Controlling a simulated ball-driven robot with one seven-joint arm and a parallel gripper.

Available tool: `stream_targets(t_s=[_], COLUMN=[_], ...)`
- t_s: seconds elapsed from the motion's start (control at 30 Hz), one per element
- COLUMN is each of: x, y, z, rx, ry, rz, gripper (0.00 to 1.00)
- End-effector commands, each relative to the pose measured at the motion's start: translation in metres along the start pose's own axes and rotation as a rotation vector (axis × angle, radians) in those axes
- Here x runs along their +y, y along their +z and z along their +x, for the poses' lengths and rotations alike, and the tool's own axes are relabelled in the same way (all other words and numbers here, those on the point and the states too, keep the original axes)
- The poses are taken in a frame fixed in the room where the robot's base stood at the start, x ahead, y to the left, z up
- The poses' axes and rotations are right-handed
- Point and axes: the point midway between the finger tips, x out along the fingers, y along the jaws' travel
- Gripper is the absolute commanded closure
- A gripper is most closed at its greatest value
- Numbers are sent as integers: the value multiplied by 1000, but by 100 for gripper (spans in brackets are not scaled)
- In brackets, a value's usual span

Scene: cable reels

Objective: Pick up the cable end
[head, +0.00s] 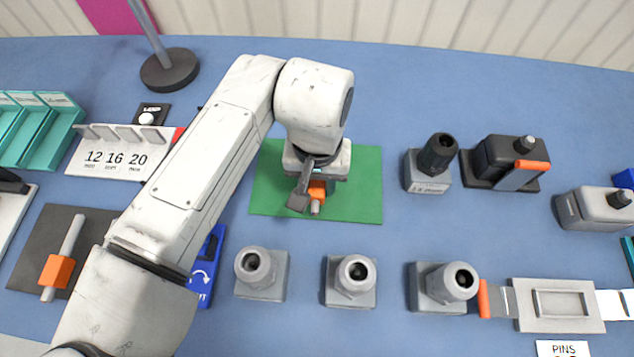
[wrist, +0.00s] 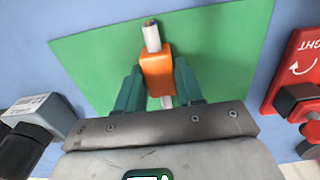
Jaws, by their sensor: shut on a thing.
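The cable end is an orange block (wrist: 157,68) on a white cable, whose tip (wrist: 151,37) shows small coloured wire ends. In the head view the orange block (head: 317,191) is partly hidden under my wrist, over the green mat (head: 355,205). My gripper (wrist: 160,82) has its teal fingers on either side of the orange block, shut on it. In the head view my gripper (head: 313,187) points down at the mat. I cannot tell whether the cable end touches the mat or is just above it.
A similar orange block on a white rod (head: 57,271) lies on a dark plate at left. Grey sockets (head: 261,273), (head: 350,281), (head: 444,287) stand in front of the mat. A grey-black fixture (head: 428,170) stands right of it. A round-based post (head: 169,69) is at back left.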

Motion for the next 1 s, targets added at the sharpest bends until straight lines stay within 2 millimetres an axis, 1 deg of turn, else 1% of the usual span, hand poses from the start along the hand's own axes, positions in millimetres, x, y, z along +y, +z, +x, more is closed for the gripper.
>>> stream_targets(t_s=[0.03, 0.3, 0.53, 0.63, 0.77, 1.0], x=[0, 0, 0, 0, 0, 0], y=[0, 0, 0, 0, -1, -1], z=[0, 0, -1, -5, -22, -68], rx=[0, 0, 1, 1, 3, 3], ry=[0, 0, 0, 0, 0, 0], rz=[0, 0, 0, 0, 0, 1], gripper=[74, 100, 100, 100, 100, 100])
